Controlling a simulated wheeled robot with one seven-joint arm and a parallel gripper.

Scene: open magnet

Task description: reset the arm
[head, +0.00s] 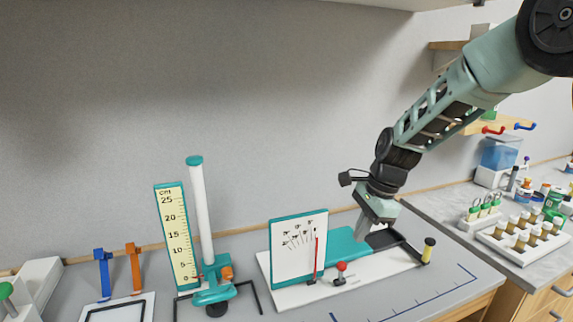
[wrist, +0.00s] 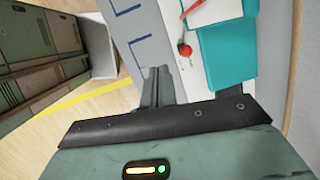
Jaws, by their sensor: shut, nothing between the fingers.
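My gripper (head: 366,226) is shut and empty. In the head view it points down just above the teal block of a white-based device (head: 290,291) with an angled scale panel (head: 298,248), a red pointer and a red knob (head: 341,267). My arm reaches in from the upper right. In the wrist view the shut fingers (wrist: 158,82) show above the dark palm bar, with the red knob (wrist: 185,50) and the teal block (wrist: 226,50) beyond them. I cannot tell whether the fingertips touch the device.
A teal column stand with a ruler (head: 176,235) stands to the left, near blue and orange clips (head: 134,268). A rack of vials (head: 520,238) and bottles stand on the right counter. A black-and-yellow post (head: 428,250) rises at the device's right end. The grey bench front (head: 440,295) has blue markings and free room.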

